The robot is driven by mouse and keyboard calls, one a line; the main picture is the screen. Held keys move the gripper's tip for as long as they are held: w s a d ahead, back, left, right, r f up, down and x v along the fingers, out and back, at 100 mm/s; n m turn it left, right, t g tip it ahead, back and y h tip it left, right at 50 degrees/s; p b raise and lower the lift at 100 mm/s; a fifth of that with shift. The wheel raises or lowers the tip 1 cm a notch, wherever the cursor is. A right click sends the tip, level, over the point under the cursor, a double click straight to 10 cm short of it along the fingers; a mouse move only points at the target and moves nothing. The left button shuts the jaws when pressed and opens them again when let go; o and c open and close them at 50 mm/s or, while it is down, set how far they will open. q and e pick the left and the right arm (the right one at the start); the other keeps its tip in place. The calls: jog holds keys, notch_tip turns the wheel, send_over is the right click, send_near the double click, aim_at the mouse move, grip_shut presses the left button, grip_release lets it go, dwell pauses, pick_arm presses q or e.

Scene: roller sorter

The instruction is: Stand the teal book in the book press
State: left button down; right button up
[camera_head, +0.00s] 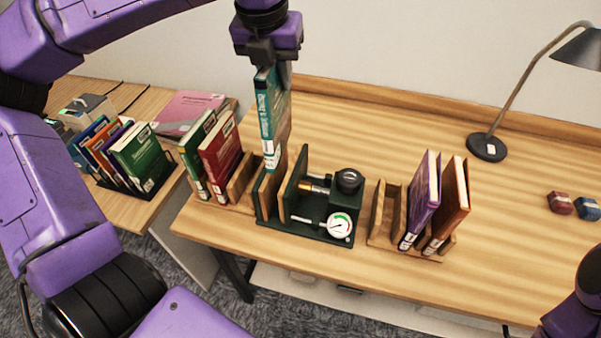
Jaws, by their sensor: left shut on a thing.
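The teal book (267,115) hangs upright, spine toward me, from my left gripper (271,62), which is shut on its top end. The book press (318,235) stands below it on the desk, with a dark green frame, wood-lined plates, a black knob and a round white gauge. The book's lower end is at the top of the gap between the press's left plates. I cannot tell whether it has entered the gap. My right gripper is out of view; only part of my right arm shows at the lower right.
A wooden rack (240,185) with green and red books stands close left of the press. Another rack (385,228) at the right holds a purple and a brown book, with an empty slot. A lamp (487,147) and two small blocks (560,202) sit farther right. The desk's back middle is clear.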

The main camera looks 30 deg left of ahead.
aim_at(272, 115)
pick_arm(q)
jog(key=shift+m, duration=0.3)
notch_tip(272, 115, down, 17)
jog(key=shift+f+p, duration=0.2)
jog(key=shift+p, duration=0.85)
jog(key=shift+f, duration=0.3)
jog(key=c, duration=0.9)
grip_release()
jog(key=shift+c, duration=0.2)
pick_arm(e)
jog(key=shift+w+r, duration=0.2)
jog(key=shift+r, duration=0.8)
pick_arm(q)
jog(key=shift+r, duration=0.2)
jog(key=b+v, duration=0.1)
jog(key=v, duration=1.1)
jog(key=shift+b, duration=0.3)
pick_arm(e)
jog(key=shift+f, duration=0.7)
